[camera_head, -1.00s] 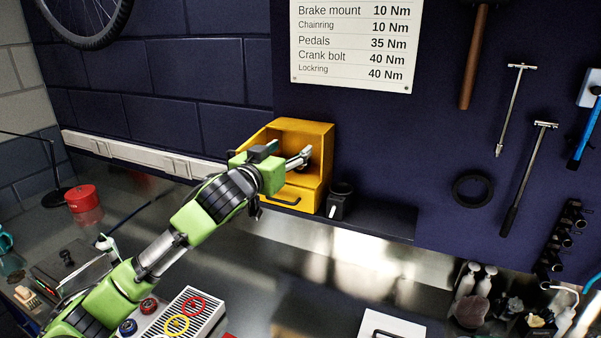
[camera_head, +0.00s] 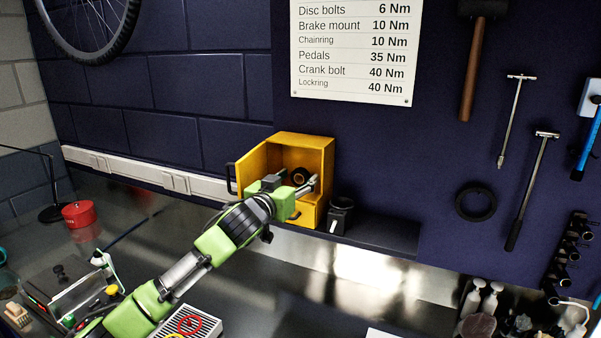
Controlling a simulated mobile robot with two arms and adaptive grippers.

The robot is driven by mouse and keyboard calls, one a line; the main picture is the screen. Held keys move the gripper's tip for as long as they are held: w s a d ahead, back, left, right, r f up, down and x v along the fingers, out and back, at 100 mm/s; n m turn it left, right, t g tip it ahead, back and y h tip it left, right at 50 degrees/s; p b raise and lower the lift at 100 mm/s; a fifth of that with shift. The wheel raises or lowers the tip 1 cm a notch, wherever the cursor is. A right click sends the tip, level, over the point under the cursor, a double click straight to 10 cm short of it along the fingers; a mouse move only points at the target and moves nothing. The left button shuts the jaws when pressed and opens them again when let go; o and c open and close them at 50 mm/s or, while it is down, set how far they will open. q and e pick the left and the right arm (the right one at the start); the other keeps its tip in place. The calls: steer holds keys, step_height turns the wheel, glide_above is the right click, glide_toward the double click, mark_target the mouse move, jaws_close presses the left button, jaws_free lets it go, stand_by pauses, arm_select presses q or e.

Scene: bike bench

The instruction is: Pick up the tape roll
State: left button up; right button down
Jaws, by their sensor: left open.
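The tape roll (camera_head: 299,175) is a small dark ring with a tan or orange core, inside the yellow cabinet (camera_head: 322,152) on the shelf against the wall. The cabinet's door stands open to the left. My left gripper (camera_head: 295,183) is open at the cabinet's front, its fingers pointing in around the opening. The roll shows just behind and above the fingers; I cannot tell whether they touch it. My right gripper is not in view.
A black cup (camera_head: 341,215) stands right of the cabinet on the shelf. A red tin (camera_head: 78,213) sits at the left on the metal bench. A grey grille tray (camera_head: 205,322) with coloured rings lies below my left arm. Tools hang on the right wall.

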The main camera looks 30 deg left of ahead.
arm_select(q)
steer(key=shift+w+f+p, duration=0.1)
steer(key=shift+w+p, duration=0.2)
steer(key=shift+w, duration=1.05)
steer(key=shift+s, duration=0.1)
steer(key=c, duration=1)
steer(key=shift+c, duration=0.2)
